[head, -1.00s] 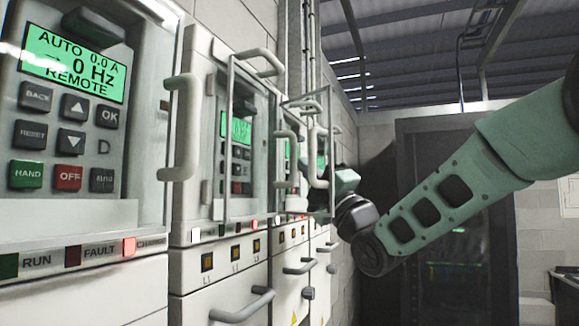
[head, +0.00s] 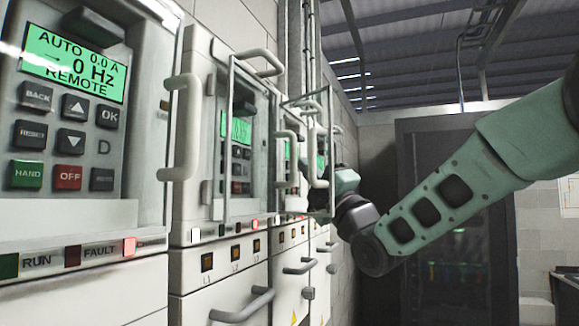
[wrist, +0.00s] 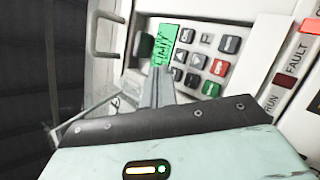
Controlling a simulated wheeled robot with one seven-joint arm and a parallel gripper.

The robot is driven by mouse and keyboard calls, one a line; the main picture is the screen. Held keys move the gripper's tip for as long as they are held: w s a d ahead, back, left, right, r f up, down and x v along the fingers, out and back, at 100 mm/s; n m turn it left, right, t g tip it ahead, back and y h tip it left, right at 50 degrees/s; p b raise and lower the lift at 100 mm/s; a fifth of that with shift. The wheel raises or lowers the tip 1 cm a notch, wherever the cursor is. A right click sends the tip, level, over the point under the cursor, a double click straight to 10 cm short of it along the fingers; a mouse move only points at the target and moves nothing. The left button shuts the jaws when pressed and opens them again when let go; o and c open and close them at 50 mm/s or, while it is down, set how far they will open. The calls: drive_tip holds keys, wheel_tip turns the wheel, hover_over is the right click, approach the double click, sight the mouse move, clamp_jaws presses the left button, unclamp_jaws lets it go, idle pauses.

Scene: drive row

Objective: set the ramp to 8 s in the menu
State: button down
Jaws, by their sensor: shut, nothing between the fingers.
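My gripper (wrist: 163,78) is shut and empty in the wrist view. Its fingertips overlap the end of a green display (wrist: 165,45), close to the BACK key. The text on the display seems to read "LIMITS", but it is small and slanted. The keypad (wrist: 203,62) lies right of the display, with a green HAND key (wrist: 210,88) and a red OFF key (wrist: 218,67). I cannot tell whether the fingertips touch a key. In the head view the far drive's display (head: 320,162) is partly hidden by door handles and frames, and my fingertips are hidden.
A near drive (head: 75,65) shows AUTO, 0.0 A, 0 Hz, REMOTE. A second drive's display (head: 236,128) stands behind an open door frame (head: 229,150). Protruding handles (head: 183,128) line the row. A dark cabinet (head: 420,150) stands at the back.

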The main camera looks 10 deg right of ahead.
drive_tip(key=shift+w+a+f+b, duration=0.1)
drive_tip(key=shift+a+b, duration=0.05)
drive_tip(key=shift+b, duration=0.25)
drive_tip(key=shift+w+a+b, duration=0.4)
drive_tip(key=shift+a+b, duration=0.1)
drive_tip(key=shift+b, duration=0.2)
idle(0.5)
idle(0.3)
drive_tip(key=shift+s+d+b, duration=0.5)
drive_tip(key=shift+d+b, duration=0.15)
drive_tip(key=shift+b, duration=0.2)
drive_tip(key=shift+s+d+b, duration=0.75)
drive_tip(key=shift+d+b, duration=0.15)
drive_tip(key=shift+d, duration=0.15)
drive_tip(key=shift+s+d+b, duration=0.7)
drive_tip(key=shift+d+b, duration=0.2)
drive_tip(key=shift+d, duration=0.1)
idle(2.0)
